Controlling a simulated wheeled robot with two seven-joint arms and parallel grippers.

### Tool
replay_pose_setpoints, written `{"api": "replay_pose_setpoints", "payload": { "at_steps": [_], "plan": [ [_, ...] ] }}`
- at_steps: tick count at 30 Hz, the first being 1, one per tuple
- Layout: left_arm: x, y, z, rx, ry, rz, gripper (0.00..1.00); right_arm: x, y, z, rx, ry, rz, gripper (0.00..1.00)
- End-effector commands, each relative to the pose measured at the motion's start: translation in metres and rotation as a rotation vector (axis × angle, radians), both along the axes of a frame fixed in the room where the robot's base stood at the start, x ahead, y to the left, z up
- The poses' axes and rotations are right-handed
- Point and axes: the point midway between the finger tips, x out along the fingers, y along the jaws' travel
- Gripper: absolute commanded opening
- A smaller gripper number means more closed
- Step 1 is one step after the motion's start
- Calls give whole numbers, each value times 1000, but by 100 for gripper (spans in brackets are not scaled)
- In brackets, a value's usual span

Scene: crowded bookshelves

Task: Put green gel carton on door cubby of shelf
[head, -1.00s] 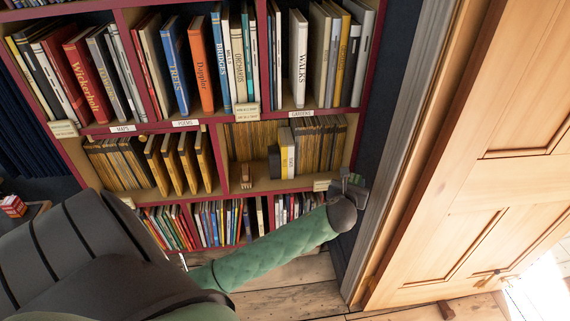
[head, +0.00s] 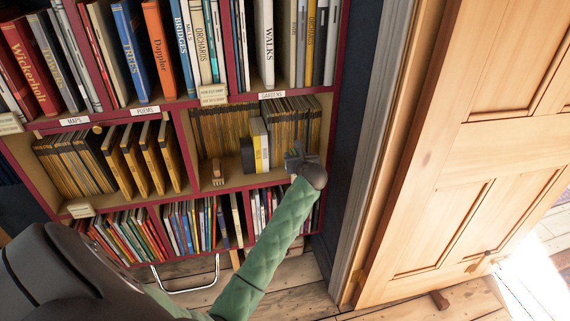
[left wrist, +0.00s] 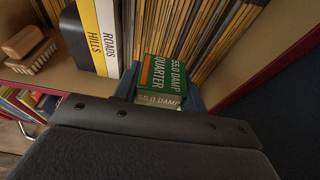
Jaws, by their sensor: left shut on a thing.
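The green gel carton (left wrist: 165,76), green with an orange band and white print, is between the blue fingers of my left gripper in the left wrist view. My left gripper (head: 299,158) is shut on it, at the right front of the door-side cubby of the shelf (head: 236,182). In the head view the carton is too small or hidden to make out. Whether the carton touches the cubby board cannot be told. My right gripper is not in view.
Thin yellow-brown volumes (head: 295,122) fill the cubby's back. A yellow-and-white book pair (head: 261,146) and a dark block stand left of the gripper. A wooden brush (head: 218,172) sits further left. The door frame (head: 365,150) is close on the right.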

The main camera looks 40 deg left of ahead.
Motion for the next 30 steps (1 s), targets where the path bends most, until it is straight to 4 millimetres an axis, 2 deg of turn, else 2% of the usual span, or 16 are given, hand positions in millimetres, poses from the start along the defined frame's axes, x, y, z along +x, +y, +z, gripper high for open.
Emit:
{"api": "replay_pose_setpoints", "payload": {
  "at_steps": [6, 13, 20, 30],
  "plan": [
    [36, 22, -25, -1, 0, 0, 13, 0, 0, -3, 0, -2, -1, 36],
    [65, 40, -46, -2, 0, -1, 13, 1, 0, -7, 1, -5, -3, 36],
    [72, 45, -54, 0, 0, -1, 13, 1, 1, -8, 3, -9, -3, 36],
    [72, 45, -91, -1, 0, -1, 13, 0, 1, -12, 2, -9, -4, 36]
  ]
}}
